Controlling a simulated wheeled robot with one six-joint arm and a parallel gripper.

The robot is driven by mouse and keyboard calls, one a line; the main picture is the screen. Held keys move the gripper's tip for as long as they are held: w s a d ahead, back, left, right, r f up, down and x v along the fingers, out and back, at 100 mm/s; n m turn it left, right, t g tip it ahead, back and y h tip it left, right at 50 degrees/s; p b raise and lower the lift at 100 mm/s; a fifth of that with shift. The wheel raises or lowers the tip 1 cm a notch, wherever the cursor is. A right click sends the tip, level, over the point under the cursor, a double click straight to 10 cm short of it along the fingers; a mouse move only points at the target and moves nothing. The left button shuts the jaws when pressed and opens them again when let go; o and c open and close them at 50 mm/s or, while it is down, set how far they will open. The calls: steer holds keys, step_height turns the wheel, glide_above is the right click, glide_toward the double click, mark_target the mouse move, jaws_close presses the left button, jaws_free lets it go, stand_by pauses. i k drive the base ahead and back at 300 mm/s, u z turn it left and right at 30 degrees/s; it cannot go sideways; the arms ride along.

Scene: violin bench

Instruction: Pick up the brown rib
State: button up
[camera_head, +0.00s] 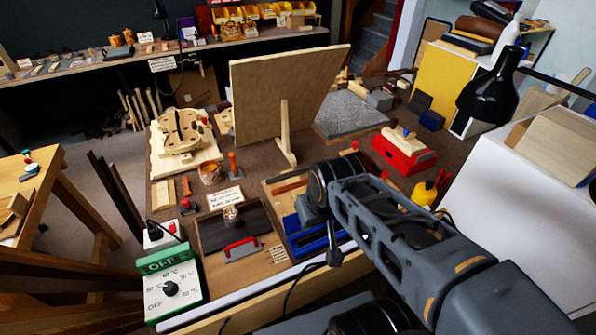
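A thin reddish-brown wooden strip (289,187) lies in a shallow wooden tray (268,183) on the bench, left of my arm. It may be the brown rib, but I cannot tell for certain. My arm reaches in from the lower right, and its dark joint hangs over the tray's right part. What seems to be my gripper (334,258) is a small dark shape below that joint, in front of a blue holder (305,243). Its fingers are too small and dark to tell whether they are open or shut. The arm hides part of the tray.
A green-white temperature box (171,290) stands at the front left. Beside it are a dark board (212,233) and a red-handled tool (241,249). A large upright panel (283,95) stands behind the tray. A red box (403,152) and a black lamp (490,92) are at right.

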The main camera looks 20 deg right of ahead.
mark_target(302, 242)
steer(key=z, duration=1.05)
steer(key=k, duration=0.7)
steer(key=u, duration=0.7)
steer(key=i, duration=0.35)
steer(key=z, duration=0.05)
